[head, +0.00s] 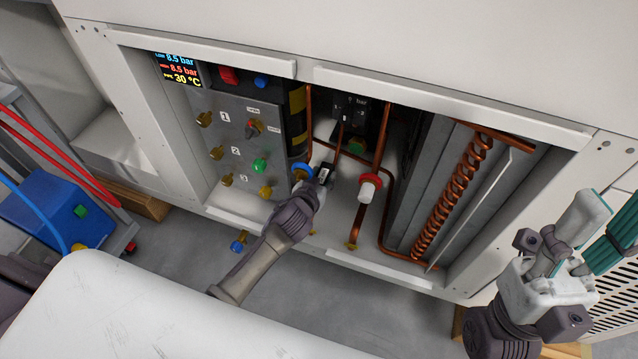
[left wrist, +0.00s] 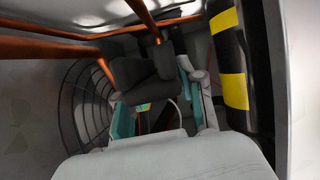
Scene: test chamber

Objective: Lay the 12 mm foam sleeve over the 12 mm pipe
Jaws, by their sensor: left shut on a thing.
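My left gripper (head: 322,177) reaches into the open cabinet bay, among the copper pipes. In the left wrist view it is shut on a dark grey foam sleeve (left wrist: 135,71) between its teal fingers. A thin copper pipe (left wrist: 141,13) runs down to the sleeve in that view; I cannot tell whether the sleeve is around it or only beside it. In the head view the hand mostly hides the sleeve. Upright copper pipes (head: 308,110) stand behind the gripper; their sizes cannot be read. My right gripper (head: 606,232) is at the right edge, outside the bay, its fingertips unclear.
A valve panel (head: 235,150) with coloured knobs is left of my left gripper. A red-and-white fitting (head: 369,186) stands close on its right. A copper coil (head: 452,200) and grey fins fill the bay's right. A black-and-yellow cylinder (head: 297,115) stands behind.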

